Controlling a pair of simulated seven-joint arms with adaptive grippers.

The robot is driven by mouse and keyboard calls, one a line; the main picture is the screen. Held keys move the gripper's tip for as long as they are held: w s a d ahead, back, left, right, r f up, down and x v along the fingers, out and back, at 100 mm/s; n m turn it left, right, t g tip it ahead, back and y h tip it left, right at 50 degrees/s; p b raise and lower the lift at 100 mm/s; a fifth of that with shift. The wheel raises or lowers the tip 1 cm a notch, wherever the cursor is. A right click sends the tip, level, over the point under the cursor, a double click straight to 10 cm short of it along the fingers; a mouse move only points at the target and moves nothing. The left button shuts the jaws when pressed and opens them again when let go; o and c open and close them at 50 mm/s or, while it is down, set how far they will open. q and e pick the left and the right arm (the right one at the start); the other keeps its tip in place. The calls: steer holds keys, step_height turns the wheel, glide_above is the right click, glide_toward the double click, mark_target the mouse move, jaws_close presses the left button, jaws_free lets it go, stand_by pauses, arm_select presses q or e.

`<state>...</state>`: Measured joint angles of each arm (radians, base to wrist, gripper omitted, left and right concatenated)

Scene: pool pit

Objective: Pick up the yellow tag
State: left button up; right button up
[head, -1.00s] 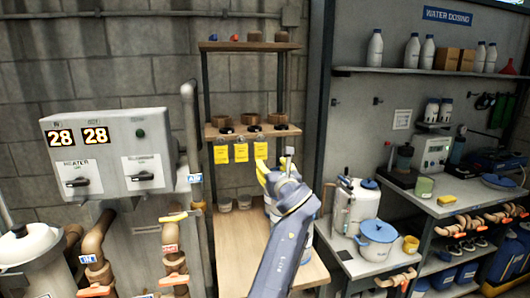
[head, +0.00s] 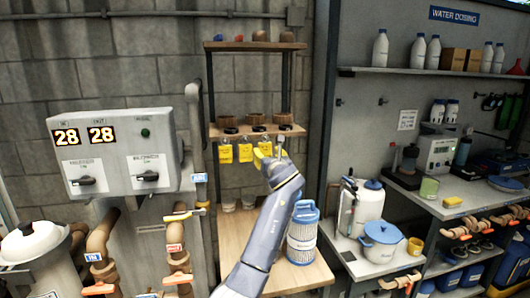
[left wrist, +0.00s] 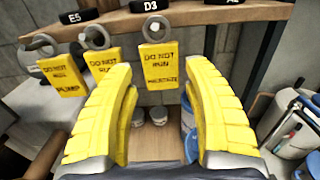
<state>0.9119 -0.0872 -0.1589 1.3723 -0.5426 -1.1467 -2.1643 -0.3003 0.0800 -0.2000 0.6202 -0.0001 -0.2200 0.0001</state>
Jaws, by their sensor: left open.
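Yellow tags hang in a row by grey rings from the front edge of a wooden shelf. In the head view they are a left tag (head: 225,154), a middle tag (head: 245,153) and a right tag (head: 266,147). The left wrist view shows the left tag (left wrist: 62,77), the middle tag (left wrist: 103,66) and the right tag (left wrist: 160,66), all with black lettering. My left gripper (head: 263,157) is open, its yellow fingers (left wrist: 158,72) spread either side of the right tag's lower part. I cannot tell whether they touch it. My right gripper is not in view.
Black labelled discs (left wrist: 153,28) and brown rolls stand on the shelf (head: 216,131) above the tags. Small tubs (head: 229,205) and a blue-and-white filter cartridge (head: 303,235) stand on the wooden bench below. A grey heater box (head: 122,150) stands left, and a pot (head: 379,242) right.

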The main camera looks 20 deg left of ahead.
mark_target(266, 151)
arm_select(q)
steer(key=shift+x, duration=2.35)
steer(key=c, duration=0.7)
